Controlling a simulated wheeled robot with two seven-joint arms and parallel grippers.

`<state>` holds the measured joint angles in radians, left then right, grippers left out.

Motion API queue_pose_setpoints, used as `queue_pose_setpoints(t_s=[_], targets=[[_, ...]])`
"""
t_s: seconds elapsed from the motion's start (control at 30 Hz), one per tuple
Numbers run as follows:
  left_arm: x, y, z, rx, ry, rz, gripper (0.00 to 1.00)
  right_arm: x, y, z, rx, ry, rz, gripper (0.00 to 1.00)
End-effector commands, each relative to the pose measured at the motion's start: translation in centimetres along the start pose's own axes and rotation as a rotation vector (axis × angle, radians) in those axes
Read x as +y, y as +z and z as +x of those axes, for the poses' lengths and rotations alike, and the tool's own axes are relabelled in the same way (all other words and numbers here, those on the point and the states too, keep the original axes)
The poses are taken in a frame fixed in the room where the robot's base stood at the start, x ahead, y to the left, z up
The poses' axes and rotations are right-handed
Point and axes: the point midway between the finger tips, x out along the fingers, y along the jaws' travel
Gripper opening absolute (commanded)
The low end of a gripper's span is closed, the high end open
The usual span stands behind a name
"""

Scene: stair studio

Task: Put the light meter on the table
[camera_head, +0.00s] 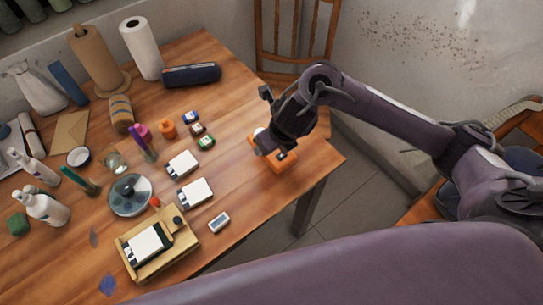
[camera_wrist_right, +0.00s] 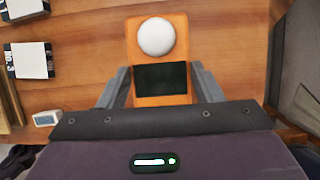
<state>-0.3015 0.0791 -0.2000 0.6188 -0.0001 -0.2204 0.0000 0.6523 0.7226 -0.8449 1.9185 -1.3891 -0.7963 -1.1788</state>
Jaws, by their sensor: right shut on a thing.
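The light meter (camera_head: 285,164) is orange with a white dome and a dark screen. In the head view it is at the right corner of the wooden table (camera_head: 245,190), partly hidden by my right gripper (camera_head: 270,148). In the right wrist view the light meter (camera_wrist_right: 158,80) lies between the two grey fingers of my right gripper (camera_wrist_right: 159,88), which is shut on it. The tabletop is right behind it; I cannot tell whether it touches the wood. My left gripper is not in view.
White boxes (camera_head: 195,192) and a wooden tray (camera_head: 160,262) stand left of the gripper. A small white device (camera_head: 219,222) lies near the front edge. A dark case (camera_head: 192,75) is at the back. A wooden chair (camera_head: 290,35) stands beyond the table. Bare wood surrounds the meter's left side.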

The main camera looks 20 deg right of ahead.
Motion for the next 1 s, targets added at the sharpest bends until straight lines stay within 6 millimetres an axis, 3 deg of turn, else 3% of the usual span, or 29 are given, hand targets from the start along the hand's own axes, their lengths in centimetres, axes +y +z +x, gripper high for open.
queue_pose_setpoints(t_s=[0.4, 0.7, 0.73, 0.87, 1.0], targets=[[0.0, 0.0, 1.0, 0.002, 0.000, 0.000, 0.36, 0.0, -1.8, 4.4, 0.001, -0.001, 0.000, 0.34], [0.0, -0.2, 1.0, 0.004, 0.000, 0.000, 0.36, 0.0, -1.8, 4.5, -0.001, -0.001, 0.000, 0.34], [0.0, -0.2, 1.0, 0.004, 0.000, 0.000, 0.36, 0.0, -1.9, 4.5, -0.001, -0.001, 0.000, 0.62], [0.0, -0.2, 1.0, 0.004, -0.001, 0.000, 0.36, 0.0, -1.8, 4.5, -0.001, -0.001, 0.000, 0.79], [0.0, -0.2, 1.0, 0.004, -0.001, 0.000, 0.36, 0.0, -1.8, 4.5, -0.001, -0.001, 0.000, 0.81]])
